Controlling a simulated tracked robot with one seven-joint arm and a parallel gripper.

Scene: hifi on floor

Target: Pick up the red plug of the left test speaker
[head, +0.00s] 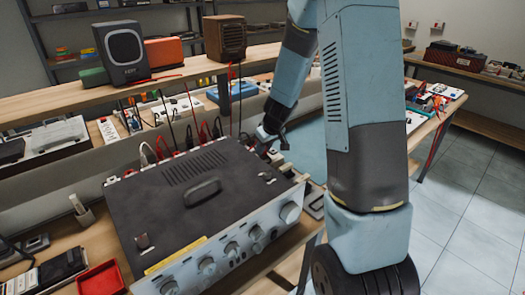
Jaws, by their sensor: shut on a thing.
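The left test speaker (122,52) is a dark grey box with a round cone and white lettering, standing on the raised shelf at the back left. Several red and black leads hang from the shelf behind the big amplifier (150,205). My gripper (266,141) is low behind the amplifier's right rear corner. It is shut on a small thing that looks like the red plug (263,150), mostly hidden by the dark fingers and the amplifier. I cannot tell whether the plug still touches a socket.
A brown wooden speaker (225,38) and an orange box (164,52) stand on the shelf. A red tray (101,279) lies front left. Small parts crowd the bench beside the amplifier's right side. Open tiled floor (470,215) lies to the right.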

